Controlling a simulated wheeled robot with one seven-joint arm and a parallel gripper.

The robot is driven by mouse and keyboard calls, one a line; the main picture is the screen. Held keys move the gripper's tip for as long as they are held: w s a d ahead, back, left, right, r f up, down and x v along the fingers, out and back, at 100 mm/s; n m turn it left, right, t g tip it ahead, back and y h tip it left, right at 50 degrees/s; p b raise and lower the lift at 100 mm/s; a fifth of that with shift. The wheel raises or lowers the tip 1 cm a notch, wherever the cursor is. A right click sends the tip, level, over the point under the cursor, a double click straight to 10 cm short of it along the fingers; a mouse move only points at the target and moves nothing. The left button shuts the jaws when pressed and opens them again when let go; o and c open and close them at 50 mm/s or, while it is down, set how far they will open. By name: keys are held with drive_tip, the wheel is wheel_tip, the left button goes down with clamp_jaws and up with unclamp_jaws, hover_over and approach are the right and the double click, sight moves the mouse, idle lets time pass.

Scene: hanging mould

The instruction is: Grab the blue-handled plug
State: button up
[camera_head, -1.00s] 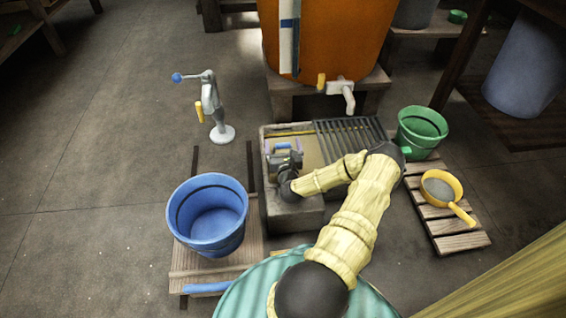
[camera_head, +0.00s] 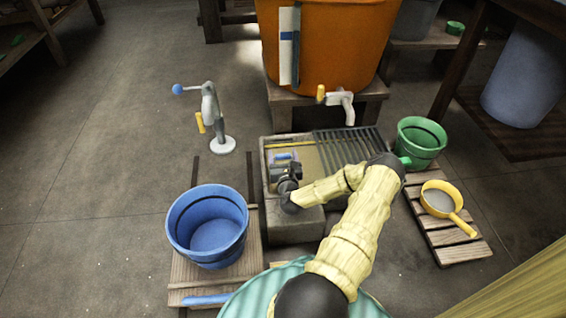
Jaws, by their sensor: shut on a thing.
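A dark slatted grate (camera_head: 350,147) covers the trough's right part. An orange vat (camera_head: 340,50) with a tap (camera_head: 345,104) stands behind. A blue bucket (camera_head: 180,235) is left, a green bucket (camera_head: 420,150) and yellow pan (camera_head: 460,224) right. A hand pump (camera_head: 213,118) stands back left.

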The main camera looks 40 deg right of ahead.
wheel_tip(320, 180, up, 10)
drive_tip(key=p, duration=0.6)
drive_tip(key=shift+p, duration=0.4)
